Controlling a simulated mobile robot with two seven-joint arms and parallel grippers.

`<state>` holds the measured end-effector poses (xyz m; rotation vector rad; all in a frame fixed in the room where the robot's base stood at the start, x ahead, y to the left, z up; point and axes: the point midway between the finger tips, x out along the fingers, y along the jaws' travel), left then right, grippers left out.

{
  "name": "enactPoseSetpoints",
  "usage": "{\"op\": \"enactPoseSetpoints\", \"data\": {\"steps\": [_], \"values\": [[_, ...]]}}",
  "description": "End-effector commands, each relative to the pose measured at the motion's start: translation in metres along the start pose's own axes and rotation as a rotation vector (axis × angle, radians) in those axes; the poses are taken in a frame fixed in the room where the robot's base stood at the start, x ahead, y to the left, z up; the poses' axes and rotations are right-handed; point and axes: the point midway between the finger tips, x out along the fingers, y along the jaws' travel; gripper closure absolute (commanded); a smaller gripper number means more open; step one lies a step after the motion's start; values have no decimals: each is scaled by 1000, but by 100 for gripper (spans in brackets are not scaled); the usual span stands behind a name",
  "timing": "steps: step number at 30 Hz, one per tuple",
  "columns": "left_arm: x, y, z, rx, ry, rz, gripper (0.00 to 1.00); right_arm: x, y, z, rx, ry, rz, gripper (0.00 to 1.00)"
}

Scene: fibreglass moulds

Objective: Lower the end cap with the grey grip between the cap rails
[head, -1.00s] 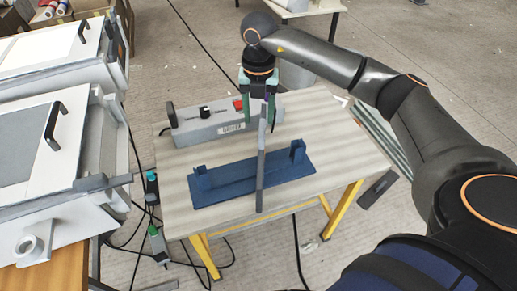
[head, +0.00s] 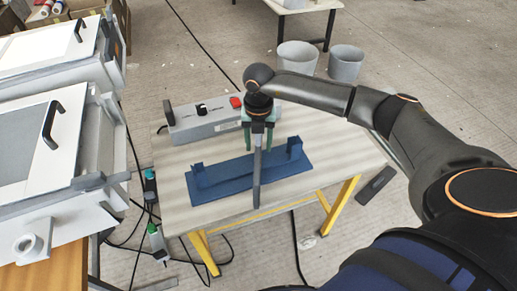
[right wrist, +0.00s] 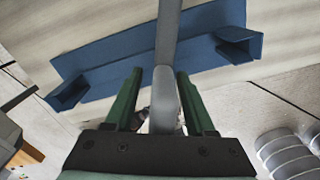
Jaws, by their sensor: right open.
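The end cap (head: 256,188) shows as a narrow grey bar, seen almost edge-on. It crosses in front of the blue base with the cap rails (head: 235,178), between the two uprights. I cannot tell whether it touches the base. My right gripper (head: 257,150) is above it and open. In the right wrist view its green fingers (right wrist: 163,95) stand either side of the grey grip (right wrist: 164,98), with a small gap on each side. The blue base (right wrist: 110,62) lies behind, an upright at each end. My left gripper is not in view.
The base lies on a pale table (head: 330,160) with yellow legs. A grey box with a red button (head: 207,120) stands behind it on the table. White moulds (head: 70,160) stand at the left. Two grey buckets (head: 297,60) are on the floor beyond.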

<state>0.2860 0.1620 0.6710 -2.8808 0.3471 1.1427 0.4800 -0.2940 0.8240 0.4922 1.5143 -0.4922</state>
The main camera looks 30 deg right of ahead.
Motion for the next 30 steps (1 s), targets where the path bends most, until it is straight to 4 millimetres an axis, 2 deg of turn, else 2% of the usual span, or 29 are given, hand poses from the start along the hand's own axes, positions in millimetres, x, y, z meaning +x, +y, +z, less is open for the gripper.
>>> {"op": "enactPoseSetpoints", "data": {"steps": [2,17,30], "values": [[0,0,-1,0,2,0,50,0,0,0,0,0,0,45],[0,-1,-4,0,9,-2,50,-1,0,0,0,0,0,100],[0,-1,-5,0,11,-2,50,-1,0,0,0,-1,0,100]]}}
